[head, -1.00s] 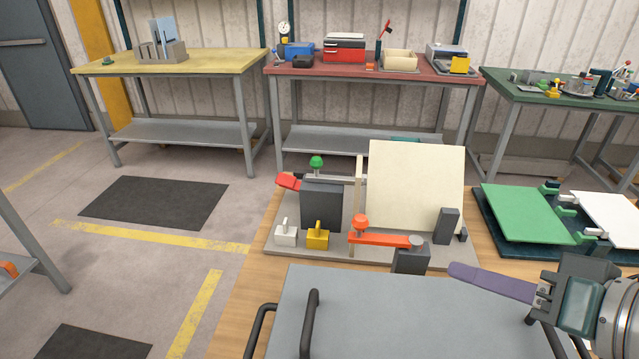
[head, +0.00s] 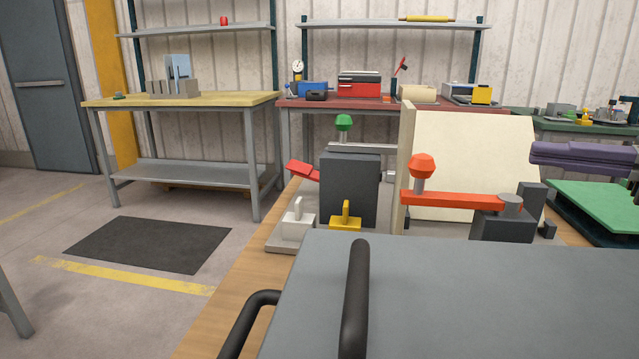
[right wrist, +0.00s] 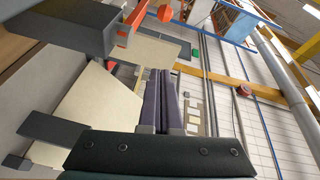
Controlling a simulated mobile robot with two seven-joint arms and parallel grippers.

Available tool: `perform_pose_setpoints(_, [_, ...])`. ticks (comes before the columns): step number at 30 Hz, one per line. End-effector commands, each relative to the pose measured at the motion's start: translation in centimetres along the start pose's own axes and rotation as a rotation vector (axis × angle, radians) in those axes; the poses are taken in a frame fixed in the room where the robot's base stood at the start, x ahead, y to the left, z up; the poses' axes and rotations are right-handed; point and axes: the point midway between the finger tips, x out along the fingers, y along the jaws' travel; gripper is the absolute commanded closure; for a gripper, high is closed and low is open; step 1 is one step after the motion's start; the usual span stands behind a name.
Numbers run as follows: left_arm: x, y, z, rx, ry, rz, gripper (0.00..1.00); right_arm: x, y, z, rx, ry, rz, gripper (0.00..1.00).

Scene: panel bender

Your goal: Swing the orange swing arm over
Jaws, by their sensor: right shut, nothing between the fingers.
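The orange swing arm (head: 455,199) is a flat bar pivoted at its right end on a dark block (head: 502,228). It points left, with an upright orange knob (head: 422,166) on its free left end, in front of the cream panel (head: 475,150). The arm (right wrist: 133,22) and knob (right wrist: 166,13) also show at the top of the right wrist view. My right gripper (head: 534,153) has purple fingers and is shut and empty, right of the arm and apart from it. Its fingers (right wrist: 161,75) lie together in the right wrist view. My left gripper is not in view.
Left of the panel stand a dark block (head: 349,188) with a green knob (head: 344,122), a red lever (head: 303,170), a white clamp (head: 298,220) and a yellow clamp (head: 345,217). A green board (head: 600,208) lies at the right. Benches stand behind.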

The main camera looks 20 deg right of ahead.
Motion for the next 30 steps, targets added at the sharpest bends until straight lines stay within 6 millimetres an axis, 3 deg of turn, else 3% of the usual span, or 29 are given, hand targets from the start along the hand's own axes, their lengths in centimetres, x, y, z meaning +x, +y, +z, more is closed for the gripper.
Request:
perform_pose_setpoints(16, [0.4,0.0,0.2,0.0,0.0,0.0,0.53,0.3,-0.2,-0.1,0.012,-0.008,-0.012,1.0])
perform_pose_setpoints(30, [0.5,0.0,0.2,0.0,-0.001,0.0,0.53,8.2,-0.3,-0.1,0.01,-0.007,-0.014,1.0])
